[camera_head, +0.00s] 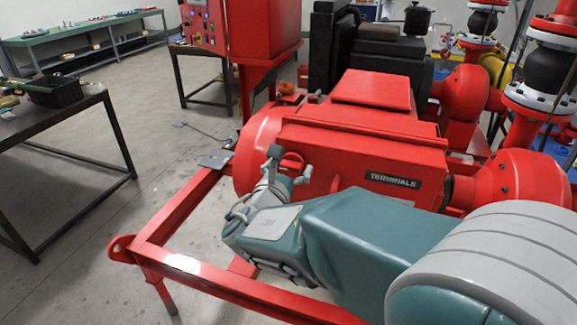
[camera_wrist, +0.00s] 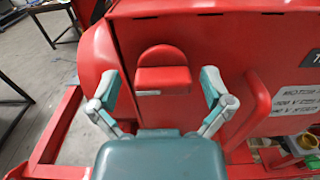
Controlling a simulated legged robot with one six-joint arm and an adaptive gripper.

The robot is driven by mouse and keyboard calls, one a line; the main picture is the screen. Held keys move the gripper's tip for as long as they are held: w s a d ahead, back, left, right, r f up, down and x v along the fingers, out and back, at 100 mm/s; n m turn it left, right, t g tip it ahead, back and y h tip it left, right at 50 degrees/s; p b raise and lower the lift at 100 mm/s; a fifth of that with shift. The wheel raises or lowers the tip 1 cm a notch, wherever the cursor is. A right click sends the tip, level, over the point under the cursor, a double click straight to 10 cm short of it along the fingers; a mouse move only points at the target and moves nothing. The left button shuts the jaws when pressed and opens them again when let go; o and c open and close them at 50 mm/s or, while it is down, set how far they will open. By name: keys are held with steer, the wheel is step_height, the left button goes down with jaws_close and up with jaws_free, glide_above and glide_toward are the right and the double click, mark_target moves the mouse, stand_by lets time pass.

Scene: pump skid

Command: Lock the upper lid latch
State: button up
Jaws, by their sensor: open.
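A red latch (camera_wrist: 163,78) with a rounded upper tab and a blocky lower part sits on the side of the red terminal box (camera_wrist: 225,40). In the head view, a rounded red piece of it (camera_head: 292,158) shows behind my fingers. My gripper (camera_wrist: 160,88) is open, with one finger on each side of the latch in the wrist view. Both fingers look apart from it, and nothing is between them except the view of the latch. In the head view my gripper (camera_head: 288,170) is close to the box's left side. Whether the latch is locked I cannot tell.
A red upright bar (camera_wrist: 258,105) stands right of my right finger. The red skid frame (camera_head: 150,225) runs below and left of my arm. Open floor and a dark table (camera_head: 60,120) lie left.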

steer(key=v, duration=1.2)
steer(key=s+d+f+m+g+h, duration=0.1)
steer(key=s+d+f+m+g, duration=0.15)
steer(key=d+m+g, duration=0.4)
steer(key=s+d+f+m+g+h, duration=0.1)
steer(key=s+d+f+m+g, duration=0.2)
steer(key=d+m, duration=0.7)
steer(key=s+d+m+g+y, duration=0.2)
steer(key=s+m+y, duration=0.6)
steer(key=m, duration=0.7)
steer(key=shift+s+r, duration=0.3)
steer(key=shift+s, duration=0.05)
